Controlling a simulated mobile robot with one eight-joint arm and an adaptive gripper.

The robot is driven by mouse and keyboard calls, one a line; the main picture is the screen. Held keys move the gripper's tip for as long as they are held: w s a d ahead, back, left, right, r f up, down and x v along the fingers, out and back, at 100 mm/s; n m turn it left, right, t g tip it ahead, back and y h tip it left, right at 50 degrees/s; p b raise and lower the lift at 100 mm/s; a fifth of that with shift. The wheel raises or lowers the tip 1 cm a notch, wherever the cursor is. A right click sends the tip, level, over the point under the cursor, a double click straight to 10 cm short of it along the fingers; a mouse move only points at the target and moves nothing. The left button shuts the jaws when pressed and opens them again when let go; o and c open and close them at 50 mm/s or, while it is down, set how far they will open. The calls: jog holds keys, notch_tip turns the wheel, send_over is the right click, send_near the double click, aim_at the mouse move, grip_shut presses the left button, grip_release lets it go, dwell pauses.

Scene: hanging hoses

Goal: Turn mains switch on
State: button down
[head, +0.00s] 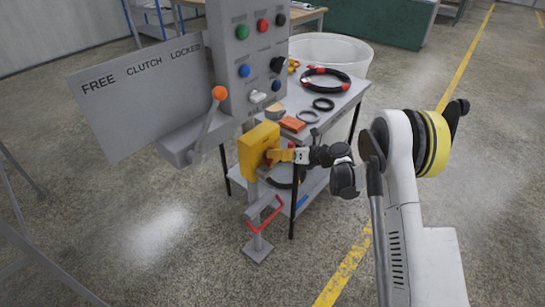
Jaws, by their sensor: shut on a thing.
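A yellow box (256,146), which looks like the mains switch, is mounted on the grey post below the control panel. A small red and yellow handle sticks out of its right side toward my gripper (291,155). My gripper reaches in from the right and is shut on this handle. The fingertips are small in the picture and partly merge with the handle. I cannot read the switch's position or any marking on it.
A grey control panel (243,55) with coloured buttons stands above. An orange-knobbed lever (219,93) and a sign (140,85) reading FREE, CLUTCH, LOCKED are left. Behind is a table (345,98) with rings. A red bar (266,217) sits low on the post.

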jog(key=m, duration=0.1)
jog(key=m+y+b, duration=0.1)
jog(key=m+g+y, duration=0.1)
jog(key=m, duration=0.1)
jog(key=shift+w+d+f, duration=0.2)
jog(key=shift+w+f, duration=0.1)
jog(key=shift+f, duration=0.05)
jog(key=m+y, duration=0.1)
jog(key=m, duration=0.2)
jog(key=m+y, duration=0.1)
jog(key=m, duration=0.1)
jog(key=shift+f+g+y, duration=0.3)
jog(key=shift+f, duration=0.05)
jog(key=shift+m, duration=0.3)
jog(key=c, duration=1.5)
grip_release()
jog(key=shift+o, duration=0.2)
jog(key=v, duration=1.2)
